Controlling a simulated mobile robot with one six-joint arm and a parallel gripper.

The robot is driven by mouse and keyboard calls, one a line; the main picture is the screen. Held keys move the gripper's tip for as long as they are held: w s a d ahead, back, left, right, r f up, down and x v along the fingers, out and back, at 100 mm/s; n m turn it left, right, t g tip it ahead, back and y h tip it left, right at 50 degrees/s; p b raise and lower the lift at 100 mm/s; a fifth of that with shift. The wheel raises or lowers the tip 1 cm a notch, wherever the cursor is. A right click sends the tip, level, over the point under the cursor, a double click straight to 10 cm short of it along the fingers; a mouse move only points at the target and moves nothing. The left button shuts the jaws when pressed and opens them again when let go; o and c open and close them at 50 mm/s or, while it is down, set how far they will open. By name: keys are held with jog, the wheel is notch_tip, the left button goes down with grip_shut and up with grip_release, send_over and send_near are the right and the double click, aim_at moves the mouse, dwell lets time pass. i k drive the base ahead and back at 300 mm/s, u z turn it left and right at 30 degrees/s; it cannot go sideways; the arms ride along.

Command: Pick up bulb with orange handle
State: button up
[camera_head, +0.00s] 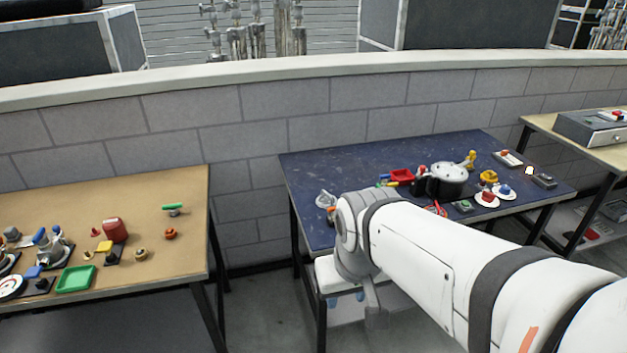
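I cannot make out a bulb with an orange handle for sure. A small glowing bulb (529,170) shows at the right end of the blue-topped table, by a dark box. A small orange part (331,212) sits at the table's left edge, partly behind my arm; its shape is too small to tell. An orange knob-like piece (170,233) stands on the tan table at left. My white arm crosses the lower right and ends in front of the blue table's left part. My gripper's fingers do not show.
The blue table (315,175) holds a black-and-silver round pot (446,181), a red tray (402,175) and several small parts. The tan table (190,190) holds a green tray (76,279) and a red container (114,230). A floor gap separates the tables. A block wall (290,100) runs behind.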

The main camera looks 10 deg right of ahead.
aim_at(332, 209)
jog(key=u, duration=0.05)
jog(key=i, duration=1)
jog(key=z, duration=0.05)
